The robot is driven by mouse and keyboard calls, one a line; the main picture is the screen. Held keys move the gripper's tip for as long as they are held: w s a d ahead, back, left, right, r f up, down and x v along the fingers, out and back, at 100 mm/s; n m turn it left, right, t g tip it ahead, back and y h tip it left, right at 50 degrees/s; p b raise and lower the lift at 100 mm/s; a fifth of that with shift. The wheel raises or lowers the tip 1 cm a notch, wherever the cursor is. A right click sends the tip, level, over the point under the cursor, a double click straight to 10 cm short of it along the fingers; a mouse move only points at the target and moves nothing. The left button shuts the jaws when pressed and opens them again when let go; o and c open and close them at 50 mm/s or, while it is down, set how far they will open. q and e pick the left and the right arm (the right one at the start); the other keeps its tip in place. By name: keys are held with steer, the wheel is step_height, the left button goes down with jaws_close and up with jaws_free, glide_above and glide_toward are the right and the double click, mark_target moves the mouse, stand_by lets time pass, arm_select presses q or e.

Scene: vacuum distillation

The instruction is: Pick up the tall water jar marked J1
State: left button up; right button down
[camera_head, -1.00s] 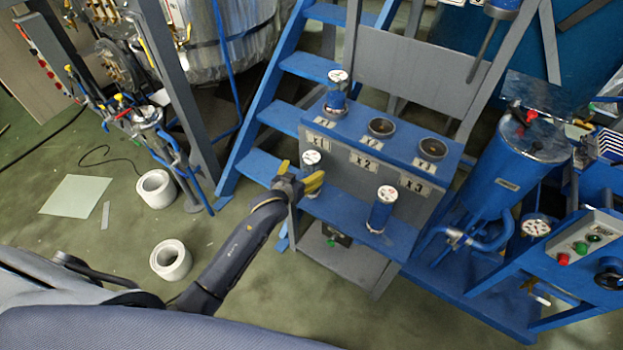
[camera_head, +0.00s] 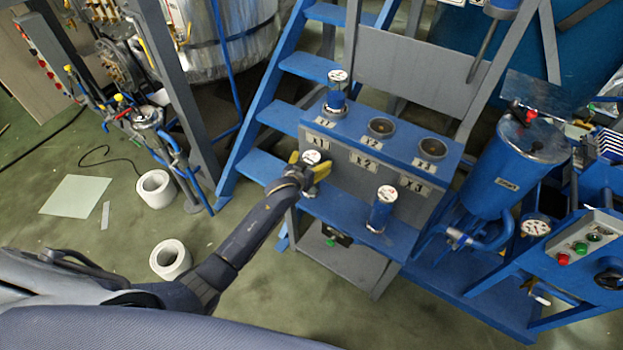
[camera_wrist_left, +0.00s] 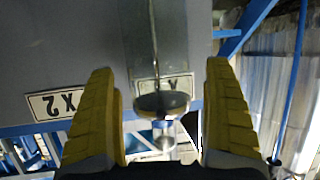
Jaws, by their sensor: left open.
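A jar with a round white lid (camera_head: 312,157) stands on the lower blue shelf under the X1 label (camera_head: 320,142); my gripper hides most of its body. A clear upright body with a round grey end (camera_wrist_left: 163,103) shows between my fingers in the left wrist view. My left gripper (camera_head: 307,166) is open, its yellow fingers at this jar; in the left wrist view the gripper (camera_wrist_left: 163,115) has a finger on each side, with gaps. Another jar (camera_head: 336,98) stands on the upper shelf, and a third jar (camera_head: 382,212) on the lower shelf. I cannot read J1 on any.
The blue upper shelf (camera_head: 400,148) has two empty round holders (camera_head: 381,127) beside the upper jar. Blue steps (camera_head: 308,67) rise behind left. A blue tank (camera_head: 510,165) and a control panel (camera_head: 585,245) stand at the right. White rolls (camera_head: 155,188) lie on the floor.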

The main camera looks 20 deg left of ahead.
arm_select(q)
steer(key=shift+w, duration=0.1)
steer(key=c, duration=1.5)
steer(key=shift+c, duration=0.9)
steer(key=shift+r, duration=0.15)
